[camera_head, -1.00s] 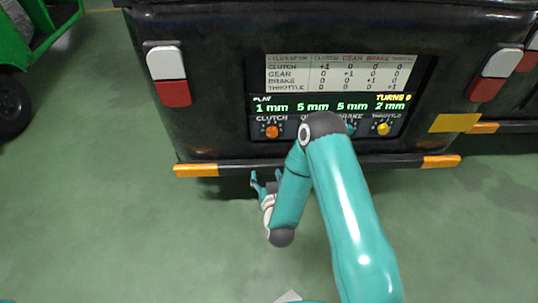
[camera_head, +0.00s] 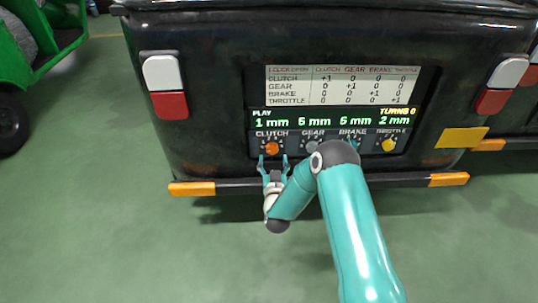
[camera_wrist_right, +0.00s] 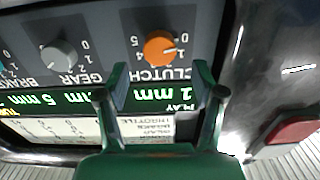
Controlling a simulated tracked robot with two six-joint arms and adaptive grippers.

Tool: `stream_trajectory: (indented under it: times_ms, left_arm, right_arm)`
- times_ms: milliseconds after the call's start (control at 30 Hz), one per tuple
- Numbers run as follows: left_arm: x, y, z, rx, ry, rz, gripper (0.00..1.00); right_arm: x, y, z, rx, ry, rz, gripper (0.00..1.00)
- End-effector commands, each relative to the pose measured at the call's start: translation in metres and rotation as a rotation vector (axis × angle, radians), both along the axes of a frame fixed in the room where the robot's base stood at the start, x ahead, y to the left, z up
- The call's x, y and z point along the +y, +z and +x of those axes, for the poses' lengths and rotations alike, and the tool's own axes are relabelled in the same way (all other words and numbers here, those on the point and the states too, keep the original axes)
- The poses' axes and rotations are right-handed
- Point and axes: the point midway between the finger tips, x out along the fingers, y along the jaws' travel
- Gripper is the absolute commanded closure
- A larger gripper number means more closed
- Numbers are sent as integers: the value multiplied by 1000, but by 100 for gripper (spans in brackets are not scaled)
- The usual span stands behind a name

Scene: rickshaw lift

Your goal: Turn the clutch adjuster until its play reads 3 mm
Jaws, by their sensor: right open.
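The clutch adjuster is an orange knob (camera_head: 271,148) under the CLUTCH label on the dark panel. It also shows upside down in the right wrist view (camera_wrist_right: 160,49). The play display (camera_head: 272,122) reads 1 mm for clutch, and its turns counter (camera_head: 398,111) reads 0. My right gripper (camera_head: 273,162) is open and empty just below the clutch knob, its two fingers pointing at the panel. In the right wrist view the fingertips (camera_wrist_right: 160,72) stand to either side of the knob's line, apart from it. My left gripper is not in view.
The gear knob (camera_wrist_right: 58,54) sits beside the clutch knob, and the yellow throttle knob (camera_head: 389,145) is at the right. My right arm partly covers the brake knob. A chart (camera_head: 342,85) sits above the display. A bumper bar (camera_head: 235,186) with orange ends runs below.

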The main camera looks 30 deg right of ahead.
Motion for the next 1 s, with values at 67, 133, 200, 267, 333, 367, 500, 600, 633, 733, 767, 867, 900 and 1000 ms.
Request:
stream_trajectory:
  times_ms: [67,133,200,267,333,367,500,600,633,733,767,867,900,1000]
  left_arm:
    - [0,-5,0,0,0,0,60]
    - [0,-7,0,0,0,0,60]
    - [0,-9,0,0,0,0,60]
    - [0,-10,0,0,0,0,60]
    - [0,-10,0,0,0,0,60]
    - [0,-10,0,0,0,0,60]
    - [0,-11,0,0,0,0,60]
    - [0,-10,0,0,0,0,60]
    - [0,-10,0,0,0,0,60]
    - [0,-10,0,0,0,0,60]
    - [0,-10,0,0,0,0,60]
    - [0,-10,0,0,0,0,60]
    - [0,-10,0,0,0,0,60]
    - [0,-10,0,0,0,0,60]
  right_arm:
    - [-9,-1,14,-4,-2,-1,32]
    - [-15,-1,23,-3,-1,-1,32]
    - [-19,-2,31,-2,0,0,32]
    - [-22,-2,36,-1,0,0,32]
    - [-24,-1,40,-1,1,1,32]
    - [-25,-1,42,-1,1,1,32]
    - [-26,-1,44,1,2,1,32]
    - [-26,-1,44,2,2,1,32]
    - [-26,-1,44,2,2,1,32]
    - [-26,-1,44,1,2,1,39]
    - [-26,-1,44,1,2,1,44]
    - [-26,-1,44,1,2,1,60]
    - [-25,-1,44,1,2,1,67]
    - [-25,0,44,1,3,0,84]
